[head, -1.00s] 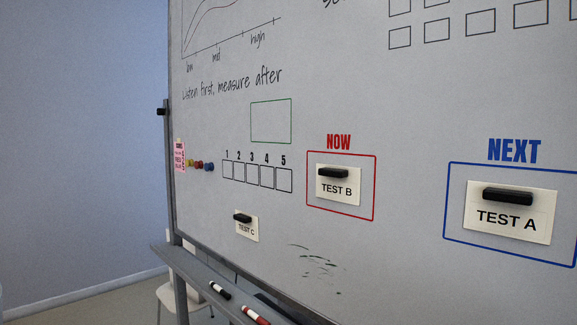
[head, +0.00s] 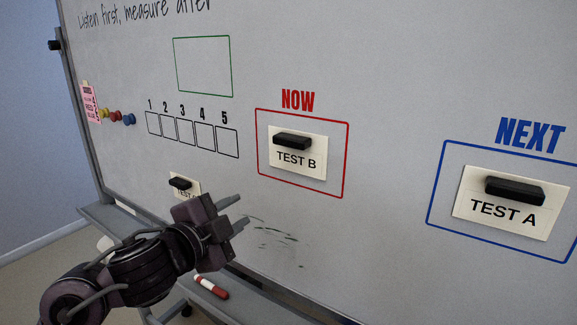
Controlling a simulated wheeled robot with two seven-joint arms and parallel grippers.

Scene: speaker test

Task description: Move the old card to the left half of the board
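A white card marked TEST B (head: 299,158) sits inside the red NOW frame (head: 346,160), with a black magnet (head: 292,141) on it. A card marked TEST A (head: 503,212) sits in the blue NEXT frame (head: 433,205) under a black magnet (head: 514,190). A smaller card (head: 184,191), TEST C in the earlier view, is on the whiteboard (head: 390,60) lower left, partly hidden by my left gripper (head: 243,209). That gripper is open and empty, its fingers apart, below and left of TEST B. My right gripper is not in view.
A green empty frame (head: 204,67) and boxes numbered 1 to 5 (head: 198,136) are left of NOW. Coloured magnets (head: 115,116) and a pink note (head: 90,102) are at the left edge. A red and white marker (head: 210,287) lies on the tray below.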

